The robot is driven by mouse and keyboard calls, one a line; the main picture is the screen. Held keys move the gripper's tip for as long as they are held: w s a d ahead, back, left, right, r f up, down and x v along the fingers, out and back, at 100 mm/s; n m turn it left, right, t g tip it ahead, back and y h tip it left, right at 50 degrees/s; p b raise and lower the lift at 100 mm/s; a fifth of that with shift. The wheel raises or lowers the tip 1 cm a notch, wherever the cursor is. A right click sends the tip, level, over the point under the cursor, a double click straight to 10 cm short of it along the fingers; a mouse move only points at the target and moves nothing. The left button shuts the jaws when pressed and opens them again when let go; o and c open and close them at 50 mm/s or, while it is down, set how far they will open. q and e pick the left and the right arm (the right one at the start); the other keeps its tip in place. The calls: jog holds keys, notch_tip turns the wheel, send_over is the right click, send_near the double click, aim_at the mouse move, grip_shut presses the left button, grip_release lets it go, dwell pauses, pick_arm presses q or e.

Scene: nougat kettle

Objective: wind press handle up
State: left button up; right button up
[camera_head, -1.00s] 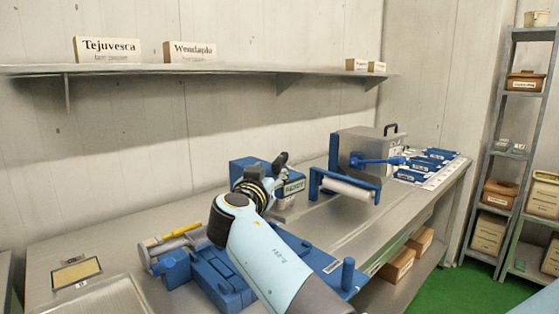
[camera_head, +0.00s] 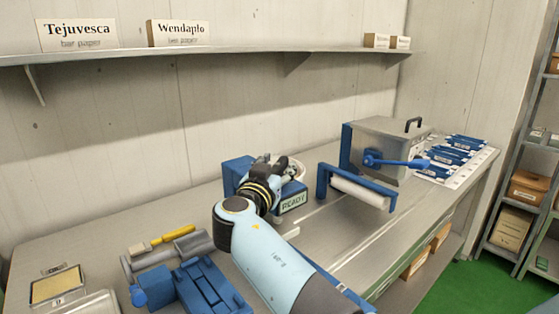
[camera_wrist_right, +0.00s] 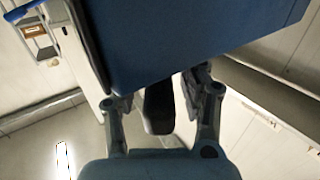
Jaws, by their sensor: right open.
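A steel machine (camera_head: 383,142) with a black top grip stands at the back right in the head view. A blue lever handle (camera_head: 398,162) sticks out sideways from its front. I cannot tell for sure whether this is the press handle. My right gripper (camera_head: 283,166) is at the blue box with the READY sign (camera_head: 292,202), left of the machine and apart from the lever. In the wrist view my right gripper (camera_wrist_right: 160,100) is open, with a dark piece (camera_wrist_right: 158,106) between its fingers and a large blue surface (camera_wrist_right: 200,35) close by. My left gripper is not in view.
A blue frame with a pale roller (camera_head: 362,193) stands between the READY box and the machine. Blue parts (camera_head: 205,290) and a yellow-handled tool (camera_head: 178,233) lie at the front left. A wall shelf (camera_head: 200,56) runs above. The bench between is partly clear.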

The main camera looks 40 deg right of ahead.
jog(key=shift+a, duration=0.1)
jog(key=shift+c, duration=0.6)
grip_shut()
jog(key=shift+s+f+n+t+y+b, duration=0.15)
jog(key=shift+f+n+t+y+b, duration=0.1)
jog(key=shift+n+t+y+b, duration=0.85)
jog(key=shift+t+b, duration=0.3)
jog(key=shift+b, duration=0.2)
jog(key=shift+r+n+t+y, duration=0.2)
jog(key=shift+n+t+y, duration=0.35)
jog(key=shift+y, duration=0.25)
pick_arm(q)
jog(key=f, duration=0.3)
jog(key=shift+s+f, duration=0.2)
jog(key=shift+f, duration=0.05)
